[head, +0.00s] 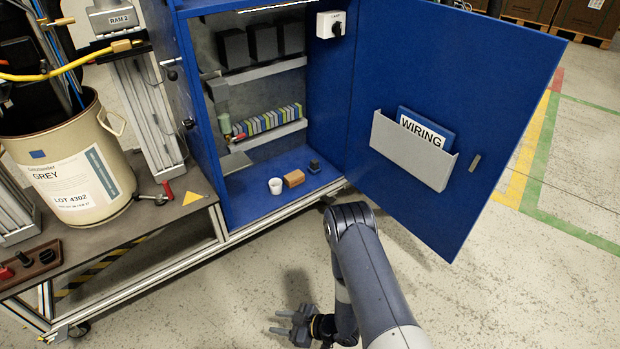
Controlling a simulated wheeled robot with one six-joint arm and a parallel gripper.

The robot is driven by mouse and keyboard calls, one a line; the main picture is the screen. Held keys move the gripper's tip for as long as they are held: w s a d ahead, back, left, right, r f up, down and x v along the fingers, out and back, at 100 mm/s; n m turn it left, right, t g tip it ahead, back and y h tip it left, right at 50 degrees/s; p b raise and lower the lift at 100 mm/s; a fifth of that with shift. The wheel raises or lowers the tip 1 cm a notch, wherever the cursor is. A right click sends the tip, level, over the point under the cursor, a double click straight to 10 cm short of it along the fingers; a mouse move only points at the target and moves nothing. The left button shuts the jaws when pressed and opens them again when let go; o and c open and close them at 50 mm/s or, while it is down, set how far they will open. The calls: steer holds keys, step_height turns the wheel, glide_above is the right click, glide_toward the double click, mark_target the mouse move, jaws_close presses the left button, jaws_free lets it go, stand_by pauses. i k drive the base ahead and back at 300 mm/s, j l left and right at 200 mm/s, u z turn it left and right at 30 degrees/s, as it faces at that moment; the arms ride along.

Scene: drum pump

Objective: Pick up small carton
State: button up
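A small brown carton (294,178) sits on the blue floor of the open cabinet. A white cup (275,186) stands just left of it, and a small dark object (314,166) is to its right. My gripper (277,322) is low in front of the cabinet, over the concrete floor and well apart from the carton. Its two fingers point left with a gap between them, and nothing shows between them.
The blue cabinet door (440,80) stands wide open to the right, with a grey pocket (408,160) holding a wiring folder. A bench frame with a large drum (75,165) is at left. Terminal blocks (268,118) line the cabinet back. Floor in front is clear.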

mark_target(292, 180)
steer(key=i+j+z, duration=0.15)
steer(key=z, duration=0.2)
steer(key=i+j+z, duration=0.45)
steer(key=z, duration=0.25)
steer(key=i+j, duration=0.15)
steer(key=j, duration=0.15)
steer(key=i+j+z, duration=0.1)
steer(key=j, duration=0.25)
steer(key=i+j, duration=0.15)
steer(key=j, duration=0.15)
steer(key=i+j, duration=0.15)
steer(key=j, duration=0.15)
steer(key=i+j+z, duration=0.1)
steer(key=j, duration=0.25)
